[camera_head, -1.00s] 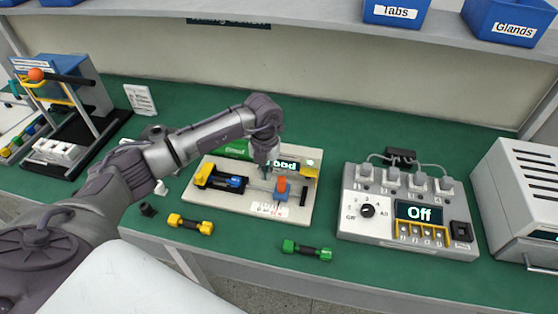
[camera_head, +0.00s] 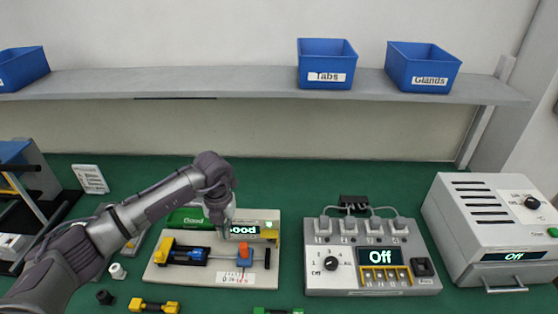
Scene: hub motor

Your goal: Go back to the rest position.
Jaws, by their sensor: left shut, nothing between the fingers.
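My left arm comes in from the left, and my left gripper (camera_head: 222,226) points down over the test board (camera_head: 190,279). The gripper is shut and empty, though its fingertips are small and partly hard to make out. The board carries a yellow, black and blue piece (camera_head: 181,252), an orange block on a blue foot (camera_head: 243,252) and a small display, partly covered by the gripper, whose visible letters end in "ood". My right gripper is not in view.
A grey control box (camera_head: 335,285) reading "Off" stands right of the board, and a grey oven-like unit (camera_head: 480,225) stands beyond it. Yellow (camera_head: 155,305) and green (camera_head: 278,310) pieces lie at the front. A shelf (camera_head: 200,82) holds blue bins (camera_head: 327,65).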

